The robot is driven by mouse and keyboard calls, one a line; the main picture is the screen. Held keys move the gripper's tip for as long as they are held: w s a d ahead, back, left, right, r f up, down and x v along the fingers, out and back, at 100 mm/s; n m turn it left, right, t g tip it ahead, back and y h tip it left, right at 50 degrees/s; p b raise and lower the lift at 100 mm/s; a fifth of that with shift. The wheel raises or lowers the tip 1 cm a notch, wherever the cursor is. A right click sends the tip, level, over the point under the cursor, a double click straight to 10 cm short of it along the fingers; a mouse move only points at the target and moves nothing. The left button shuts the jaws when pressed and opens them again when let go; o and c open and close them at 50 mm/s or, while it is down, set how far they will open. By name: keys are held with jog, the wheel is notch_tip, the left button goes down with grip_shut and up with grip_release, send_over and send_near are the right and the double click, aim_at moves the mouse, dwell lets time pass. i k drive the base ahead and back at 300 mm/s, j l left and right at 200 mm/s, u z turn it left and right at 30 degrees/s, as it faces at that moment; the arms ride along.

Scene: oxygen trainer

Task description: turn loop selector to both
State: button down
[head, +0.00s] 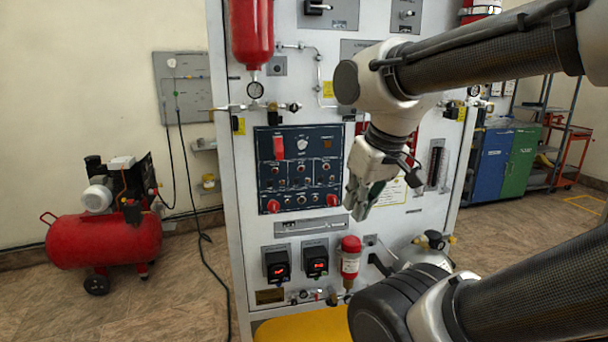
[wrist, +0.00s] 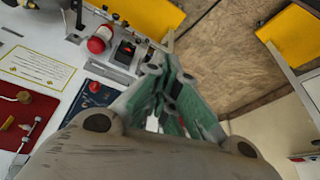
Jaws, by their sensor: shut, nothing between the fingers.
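A dark blue control panel (head: 300,169) is set in the white trainer front in the head view. It carries a red switch cover, several small knobs and red knobs at its lower corners. I cannot read which control is the loop selector. My gripper (head: 357,208) is just right of the panel, pointing down, apart from it. Its fingers are shut and empty. In the wrist view, the gripper (wrist: 168,72) is in the middle, and hides much of the panel (wrist: 83,99). A red knob (wrist: 94,87) on the panel's corner shows left of the fingers.
Below the panel are two black boxes with lit red displays (head: 279,267) and a red cylinder (head: 350,262). A large red cylinder (head: 251,35) hangs above. A red compressor (head: 104,240) stands on the floor at left. Blue and green cabinets (head: 492,165) stand at right.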

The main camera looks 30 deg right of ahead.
aim_at(302, 143)
jog(key=j+z, duration=0.3)
jog(key=j, duration=0.4)
jog(key=j+z, duration=0.3)
jog(key=j, duration=0.4)
